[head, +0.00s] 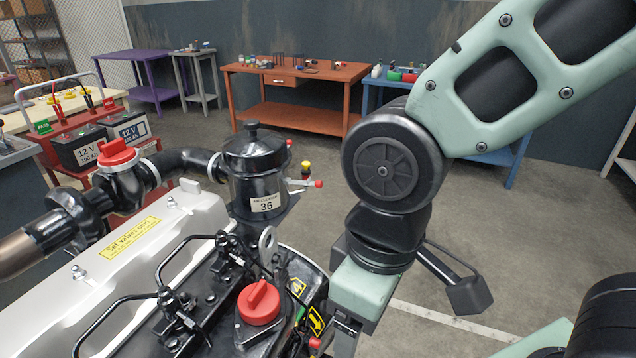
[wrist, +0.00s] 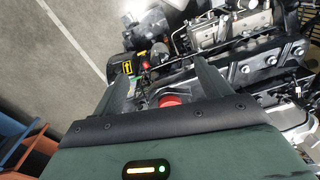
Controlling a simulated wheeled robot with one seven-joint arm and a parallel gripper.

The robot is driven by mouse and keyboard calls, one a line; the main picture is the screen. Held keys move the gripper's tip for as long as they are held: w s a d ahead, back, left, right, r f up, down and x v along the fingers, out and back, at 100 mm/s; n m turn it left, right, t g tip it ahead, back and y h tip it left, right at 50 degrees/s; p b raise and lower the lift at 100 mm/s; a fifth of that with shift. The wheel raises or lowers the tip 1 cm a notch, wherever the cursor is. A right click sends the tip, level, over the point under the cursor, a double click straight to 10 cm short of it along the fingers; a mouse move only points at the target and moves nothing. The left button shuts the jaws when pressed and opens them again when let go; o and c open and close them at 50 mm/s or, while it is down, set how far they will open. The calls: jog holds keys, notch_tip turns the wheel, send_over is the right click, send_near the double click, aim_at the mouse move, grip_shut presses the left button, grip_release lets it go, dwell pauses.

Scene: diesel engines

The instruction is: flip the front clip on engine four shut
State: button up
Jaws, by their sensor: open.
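The engine (head: 150,250) fills the lower left of the head view, with a yellow "4" label (head: 297,287) near its front end. A black air cleaner canister (head: 253,170) marked 36 stands on it. A thin metal lever with a red tip (head: 318,183) sticks out from the canister's right side; it looks like a clip standing out, but I cannot tell whether it is the front one. My gripper (wrist: 167,75) is open, its two fingers apart over the engine in the wrist view. In the head view its fingers are partly cut off at the bottom, right of the engine.
A red knob (head: 258,302) stands on the engine top near my gripper, with black fuel lines beside it. A red valve cap (head: 117,152) is on the pipe at left. Batteries (head: 80,147) and workbenches (head: 300,115) stand behind.

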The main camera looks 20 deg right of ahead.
jog(key=shift+f, duration=0.15)
jog(key=c, duration=0.5)
jog(key=shift+w+f, duration=0.2)
jog(key=shift+f, duration=0.1)
jog(key=c, duration=0.5)
jog(key=shift+w+f+m+g+b, duration=0.35)
jog(key=shift+f+m+b, duration=0.15)
jog(key=shift+f, duration=0.1)
grip_shut()
jog(key=w+d+f+m+g+y+b, duration=0.25)
jog(key=w+f+m+y+b, duration=0.35)
jog(key=f, duration=0.5)
jog(key=w+d+f+m+g+y+b, duration=0.1)
jog(key=w+d+f+m+y+b, duration=0.2)
jog(key=w+f+m, duration=0.6)
jog(key=w+d+r+m+t+y+b, duration=0.15)
jog(key=w+t+y, duration=0.25)
jog(key=w+y, duration=0.4)
jog(key=w+d+r+m+t+y, duration=0.2)
jog(key=w+d+m+t, duration=0.1)
jog(key=d, duration=0.3)
jog(key=w+d+r+m+t+y, duration=0.2)
jog(key=w+d+m+t, duration=0.2)
jog(key=d, duration=0.3)
jog(key=shift+w+r+t, duration=0.2)
jog(key=shift+r+t, duration=0.2)
jog(key=shift+t, duration=0.5)
